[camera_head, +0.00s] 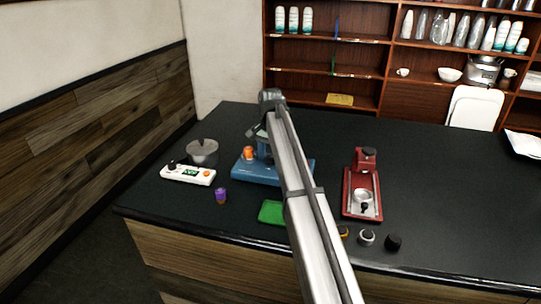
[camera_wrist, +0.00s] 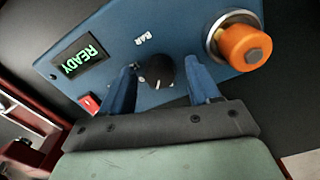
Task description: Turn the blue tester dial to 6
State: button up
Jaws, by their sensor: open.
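The blue tester (camera_head: 246,174) stands on the dark counter, left of the middle in the head view. It fills much of the wrist view (camera_wrist: 185,30), with a display (camera_wrist: 78,58) reading READY, a red switch (camera_wrist: 88,104) and an orange knob (camera_wrist: 244,47). Its black dial (camera_wrist: 157,72) sits below the BAR label. I cannot read dial numbers. My gripper (camera_wrist: 160,66) is open, with one blue finger on each side of the dial. Contact with the dial cannot be told. In the head view my arm hides part of the tester, and the dial cannot be made out.
A green mat (camera_head: 272,212) lies in front. A red machine (camera_head: 348,190) and small round parts (camera_head: 366,237) stand to the right.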

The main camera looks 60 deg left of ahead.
aim_at(271, 157)
notch_tip(271, 157, up, 14)
dwell(0.7)
jog(key=shift+f, duration=0.1)
dwell(0.4)
